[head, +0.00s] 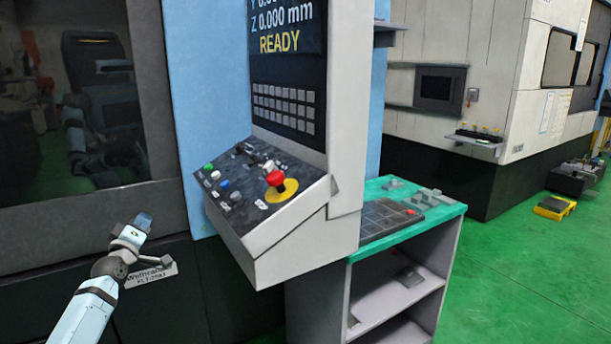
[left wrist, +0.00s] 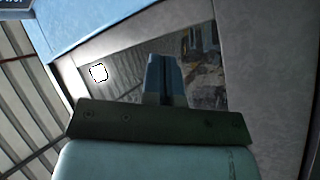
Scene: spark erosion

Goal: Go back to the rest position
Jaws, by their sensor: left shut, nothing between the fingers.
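My left gripper (head: 143,222) is in the lower left of the head view, in front of the dark lower front of the machine. It is shut and empty. In the left wrist view its two fingers (left wrist: 165,78) are together, pointing toward a dark window with reflections. The control panel (head: 262,185) of the machine stands to the right of the gripper, with a red emergency button (head: 276,179) on a yellow base and several coloured buttons. The gripper is apart from the panel. My right gripper is not in view.
The machine's dark window (head: 70,110) fills the left. A screen (head: 290,60) reads READY. A grey cart with a green top (head: 455,210) stands right of the panel, holding a tray and small parts. Another machine (head: 500,110) stands behind. Green floor (head: 530,280) is open at the right.

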